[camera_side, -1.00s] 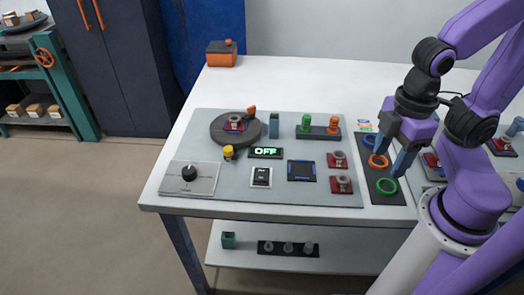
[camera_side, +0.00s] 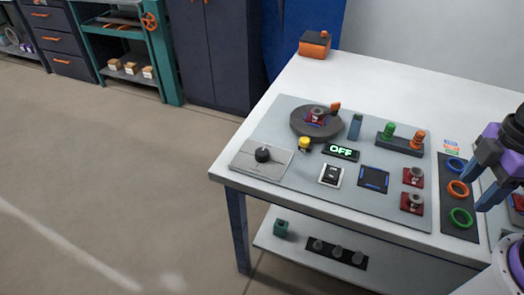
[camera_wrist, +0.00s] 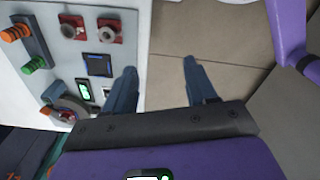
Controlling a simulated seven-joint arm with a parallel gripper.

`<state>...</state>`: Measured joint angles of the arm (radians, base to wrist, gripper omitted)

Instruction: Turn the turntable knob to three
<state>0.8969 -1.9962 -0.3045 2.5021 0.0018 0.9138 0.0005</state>
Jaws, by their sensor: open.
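A black knob (camera_side: 262,154) with a white pointer line sits on a light grey plate (camera_side: 247,168) at the front left of the panel. Its scale marks are too small to read. The round dark turntable (camera_side: 317,123) is behind it, bearing a red-based part and an orange piece at its rim. The turntable also shows at the left of the wrist view (camera_wrist: 65,107), where the knob cannot be made out. My gripper (camera_side: 476,191) is open and empty above the right end of the table, far right of the knob. Its two fingers (camera_wrist: 159,66) stand apart.
A display (camera_side: 341,151) reads OFF. A yellow button (camera_side: 304,144), a rocker switch (camera_side: 331,175) and a green-and-orange peg block (camera_side: 400,142) stand on the panel. Coloured rings (camera_side: 458,188) lie on a dark strip near my gripper. An orange box (camera_side: 314,45) sits at the back.

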